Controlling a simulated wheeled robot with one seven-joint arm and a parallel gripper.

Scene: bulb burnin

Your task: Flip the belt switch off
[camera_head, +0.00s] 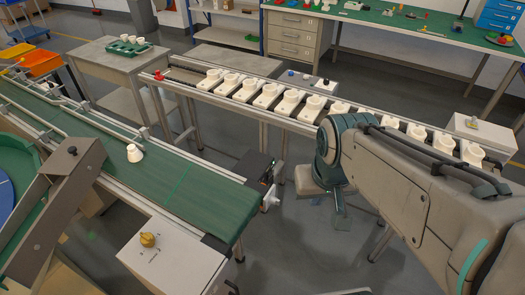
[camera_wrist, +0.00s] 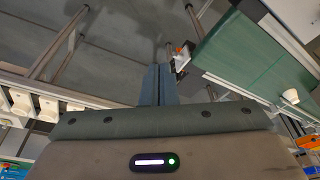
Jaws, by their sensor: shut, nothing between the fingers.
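The green conveyor belt (camera_head: 180,185) runs across the left of the head view and shows at the upper right of the wrist view (camera_wrist: 240,55). At its near right end is a dark box (camera_head: 256,168) with a small light and a pale lever-like part (camera_head: 270,198); I cannot tell the lever's position. A small orange and white fitting (camera_wrist: 181,56) shows by the belt end in the wrist view. My gripper (camera_head: 341,222) hangs right of the belt end, apart from it. Its fingers (camera_wrist: 158,72) are shut together, empty, left of that fitting.
One white cup-like piece (camera_head: 134,153) stands on the belt. A white box with a yellow knob (camera_head: 148,240) is at the belt's near side. A rack (camera_head: 225,98) with several white sockets runs behind my arm. Grey floor (camera_head: 215,145) lies between them.

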